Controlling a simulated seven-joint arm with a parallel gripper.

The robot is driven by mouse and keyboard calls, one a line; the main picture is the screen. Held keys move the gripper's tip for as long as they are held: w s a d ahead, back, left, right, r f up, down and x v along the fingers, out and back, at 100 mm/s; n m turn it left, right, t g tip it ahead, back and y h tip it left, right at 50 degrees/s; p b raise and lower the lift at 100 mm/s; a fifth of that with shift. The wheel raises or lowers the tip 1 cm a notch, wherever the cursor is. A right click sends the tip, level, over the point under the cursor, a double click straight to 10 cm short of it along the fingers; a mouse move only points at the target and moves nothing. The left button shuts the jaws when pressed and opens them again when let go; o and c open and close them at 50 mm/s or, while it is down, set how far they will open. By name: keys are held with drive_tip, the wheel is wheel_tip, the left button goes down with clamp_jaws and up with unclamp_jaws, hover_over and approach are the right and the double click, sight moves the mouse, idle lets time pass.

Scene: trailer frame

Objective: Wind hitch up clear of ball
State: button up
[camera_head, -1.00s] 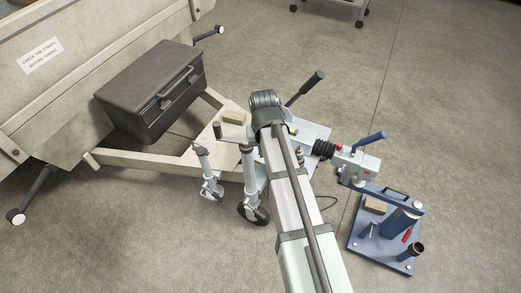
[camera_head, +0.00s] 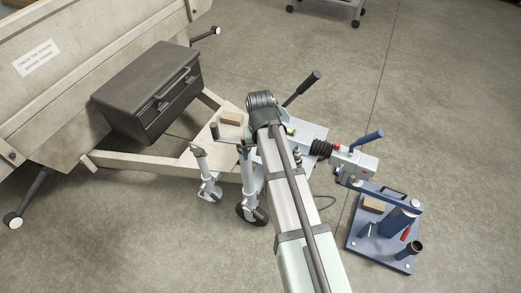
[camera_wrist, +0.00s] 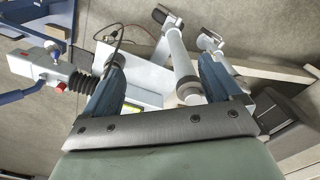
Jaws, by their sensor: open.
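The pale hitch (camera_head: 352,162) with its blue handle (camera_head: 368,140) reaches over the blue ball stand (camera_head: 372,240) at the right of the head view. The ball is hidden, so I cannot tell whether they touch. The hitch also shows at the left of the wrist view (camera_wrist: 34,66). The jockey wheel tube (camera_head: 248,175) stands beside the drawbar with its dark wheel (camera_head: 250,212) at the floor. A dark upright grip (camera_head: 214,132) shows near its top. My gripper (camera_wrist: 162,64) is open, and the tube (camera_wrist: 179,58) shows between its blue fingers.
A dark toolbox (camera_head: 140,95) sits on the drawbar frame. A second pale leg (camera_head: 205,172) stands left of the jockey wheel. The black-gripped brake lever (camera_head: 301,88) rises behind my arm. A wooden block (camera_head: 231,118) lies on the frame.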

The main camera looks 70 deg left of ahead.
drive_tip(key=shift+o, duration=0.6)
drive_tip(key=shift+r, duration=0.1)
wheel_tip(320, 180, up, 8)
idle(0.3)
